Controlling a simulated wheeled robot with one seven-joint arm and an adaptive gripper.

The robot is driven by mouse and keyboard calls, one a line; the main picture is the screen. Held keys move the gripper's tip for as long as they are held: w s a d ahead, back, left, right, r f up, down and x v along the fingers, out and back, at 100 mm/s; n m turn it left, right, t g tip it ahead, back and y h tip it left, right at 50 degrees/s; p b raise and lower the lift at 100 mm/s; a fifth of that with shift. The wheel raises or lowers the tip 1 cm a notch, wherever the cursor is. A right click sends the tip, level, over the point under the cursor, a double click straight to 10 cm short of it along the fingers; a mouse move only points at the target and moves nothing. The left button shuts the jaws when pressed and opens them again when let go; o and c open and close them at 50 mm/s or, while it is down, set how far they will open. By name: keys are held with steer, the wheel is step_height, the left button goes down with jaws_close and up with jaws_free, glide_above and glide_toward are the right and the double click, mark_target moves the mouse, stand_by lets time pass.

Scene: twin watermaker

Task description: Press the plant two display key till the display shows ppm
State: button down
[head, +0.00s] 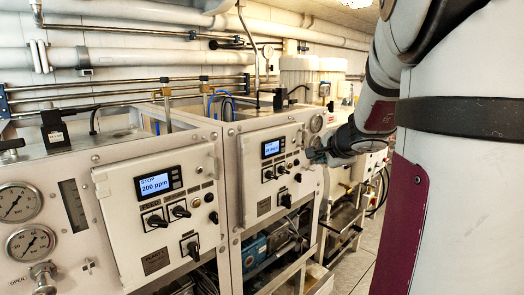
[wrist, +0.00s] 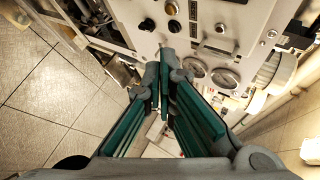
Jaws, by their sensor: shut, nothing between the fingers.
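The middle panel (head: 282,185) carries a small blue-lit display (head: 271,148). Its text is small; the lower line looks like a number with mg/l, not clearly legible. Keys beside that display are too small to tell apart. The left panel (head: 125,215) has a display (head: 155,184) reading STOP and 200 ppm. My gripper (head: 318,155) is to the right of the middle display, near the pressure gauge at that panel's edge. In the wrist view my gripper (wrist: 163,78) is shut and empty, with its fingertips in front of a panel with knobs (wrist: 147,25).
Two gauges (wrist: 210,72) lie just right of my fingertips in the wrist view. Tiled floor (wrist: 45,85) is open on the left there. In the head view, large gauges (head: 30,243) are at the far left, and pipes (head: 140,57) run along the wall.

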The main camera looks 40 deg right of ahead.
glide_toward(287, 154)
steer(key=shift+w+d+f+p, duration=0.15)
steer(key=shift+w+d+f, duration=0.2)
steer(key=shift+d+f, duration=0.2)
steer(key=shift+w+d+f+p, duration=0.15)
steer(key=shift+w+d+f, duration=0.15)
steer(key=shift+d+f, duration=0.15)
steer(key=shift+w, duration=0.1)
stand_by(0.9)
steer(key=shift+w, duration=0.35)
steer(key=shift+w+a, duration=0.1)
steer(key=shift+w, duration=0.25)
stand_by(0.7)
steer(key=shift+s, duration=0.15)
steer(key=shift+s+b, duration=0.4)
steer(key=shift+s, duration=0.25)
steer(key=shift+s+d+b, duration=0.15)
steer(key=shift+s+b, duration=0.15)
steer(key=shift+s, duration=0.95)
steer(key=shift+s+d+b, duration=0.1)
steer(key=shift+s+b, duration=0.15)
steer(key=shift+s, duration=1)
